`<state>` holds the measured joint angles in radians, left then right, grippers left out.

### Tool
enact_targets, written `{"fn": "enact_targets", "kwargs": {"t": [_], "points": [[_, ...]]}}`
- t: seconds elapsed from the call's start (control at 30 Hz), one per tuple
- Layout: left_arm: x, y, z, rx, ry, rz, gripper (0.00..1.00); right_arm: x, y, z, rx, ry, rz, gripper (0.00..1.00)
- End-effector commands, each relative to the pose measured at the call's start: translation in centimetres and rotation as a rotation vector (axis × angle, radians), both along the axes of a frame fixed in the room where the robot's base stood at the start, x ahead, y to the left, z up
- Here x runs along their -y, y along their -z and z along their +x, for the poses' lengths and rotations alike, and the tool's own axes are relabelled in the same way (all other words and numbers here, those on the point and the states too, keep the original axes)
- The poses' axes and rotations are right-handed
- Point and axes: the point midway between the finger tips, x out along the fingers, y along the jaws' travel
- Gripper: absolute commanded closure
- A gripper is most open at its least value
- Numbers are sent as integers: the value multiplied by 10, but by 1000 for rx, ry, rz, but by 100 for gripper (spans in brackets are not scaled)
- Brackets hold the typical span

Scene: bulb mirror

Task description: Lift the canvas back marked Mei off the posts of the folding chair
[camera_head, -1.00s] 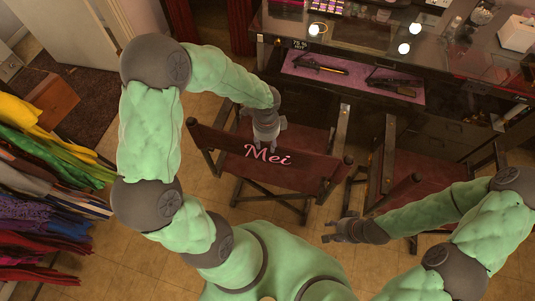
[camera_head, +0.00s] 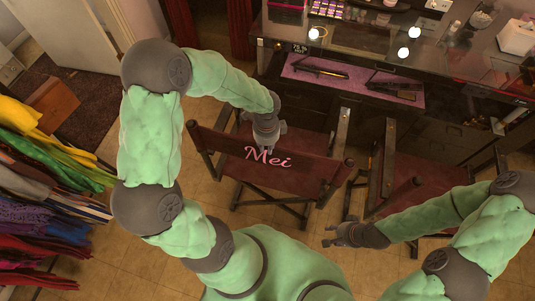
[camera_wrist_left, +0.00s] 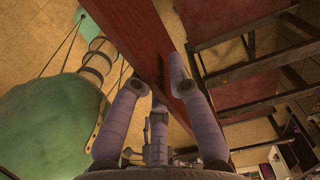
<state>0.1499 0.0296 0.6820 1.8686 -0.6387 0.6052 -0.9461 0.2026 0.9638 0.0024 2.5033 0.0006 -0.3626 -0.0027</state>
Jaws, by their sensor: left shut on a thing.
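The folding chair has a dark red canvas back (camera_head: 300,170) marked Mei in pink letters. It stretches between a left post (camera_head: 205,150) and a right post (camera_head: 342,178). My left gripper (camera_head: 268,143) is shut on the top edge of the canvas, just above the lettering. In the left wrist view the fingers (camera_wrist_left: 155,88) sit on both sides of the red canvas (camera_wrist_left: 135,35). The canvas still spans both posts. My right gripper (camera_head: 335,238) is empty, low and to the right of the chair; its jaw opening is too small to judge.
A second folding chair (camera_head: 420,190) stands to the right. A dressing table (camera_head: 350,50) with lit bulbs and a pink-lined drawer (camera_head: 350,78) is behind. Hanging clothes (camera_head: 45,200) fill the left side. Tiled floor (camera_head: 120,255) is free between clothes and chair.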

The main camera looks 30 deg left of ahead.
Motion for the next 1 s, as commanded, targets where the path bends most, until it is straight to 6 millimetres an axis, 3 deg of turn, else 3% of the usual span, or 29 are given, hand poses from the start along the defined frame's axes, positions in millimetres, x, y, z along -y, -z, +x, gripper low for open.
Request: {"fn": "enact_targets", "kwargs": {"t": [1.0], "points": [[0, -55, 1, 2, 0, 0, 100, 0, -45, 0, 0, 0, 0, 60]]}}
